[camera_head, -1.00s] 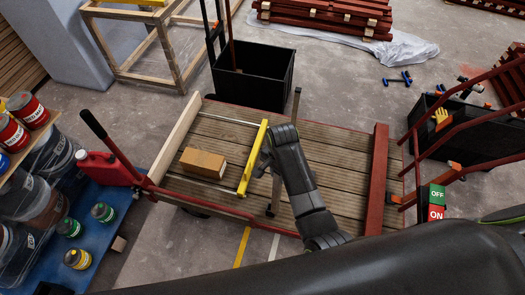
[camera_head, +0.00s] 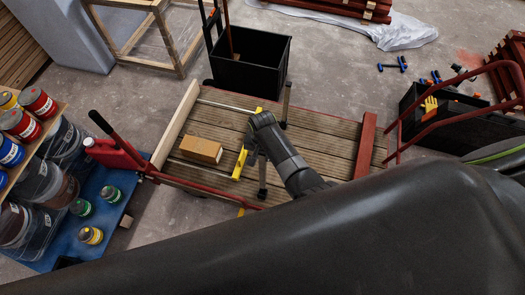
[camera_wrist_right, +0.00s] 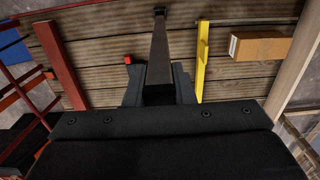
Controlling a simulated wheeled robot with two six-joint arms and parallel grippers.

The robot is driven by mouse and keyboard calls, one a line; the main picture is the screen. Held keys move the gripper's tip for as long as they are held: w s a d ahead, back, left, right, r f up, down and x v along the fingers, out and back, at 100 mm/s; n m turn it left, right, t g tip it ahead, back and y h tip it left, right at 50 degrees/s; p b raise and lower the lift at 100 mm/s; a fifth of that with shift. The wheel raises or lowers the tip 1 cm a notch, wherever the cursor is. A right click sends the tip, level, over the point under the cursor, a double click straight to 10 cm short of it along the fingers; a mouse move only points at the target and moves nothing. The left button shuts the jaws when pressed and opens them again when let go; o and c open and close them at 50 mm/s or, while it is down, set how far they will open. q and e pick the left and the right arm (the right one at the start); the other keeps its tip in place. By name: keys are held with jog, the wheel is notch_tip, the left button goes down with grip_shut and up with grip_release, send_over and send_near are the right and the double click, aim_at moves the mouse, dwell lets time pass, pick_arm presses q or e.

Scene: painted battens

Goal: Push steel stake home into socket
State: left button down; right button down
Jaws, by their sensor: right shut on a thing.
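A grey steel stake (camera_head: 262,175) stands near the front edge of the plank deck (camera_head: 325,135), its foot at a small black socket (camera_head: 262,194). My right gripper (camera_head: 253,155) is shut on its upper part. In the right wrist view the stake (camera_wrist_right: 158,58) runs from between my fingers (camera_wrist_right: 158,90) to the black socket (camera_wrist_right: 160,12). I cannot tell how deep its foot sits. A second grey stake (camera_head: 287,100) stands upright at the deck's far edge. My left gripper is not in view.
A yellow bar (camera_head: 240,164) and a cardboard box (camera_head: 202,150) lie left of the stake. A red batten (camera_head: 366,146) crosses the deck's right part. A black crate (camera_head: 250,65) stands behind. Paint tins (camera_head: 91,235) are on the left.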

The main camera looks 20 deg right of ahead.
aim_at(262, 170)
dwell(0.3)
notch_tip(262, 170, down, 6)
jog(key=b, duration=0.4)
jog(key=shift+r, duration=0.1)
jog(key=shift+p, duration=0.55)
dwell(1.9)
jog(key=shift+f+b, duration=2.95)
jog(key=shift+f, duration=0.6)
jog(key=c, duration=1.1)
grip_release()
jog(key=shift+c, duration=0.2)
jog(key=shift+s, duration=0.1)
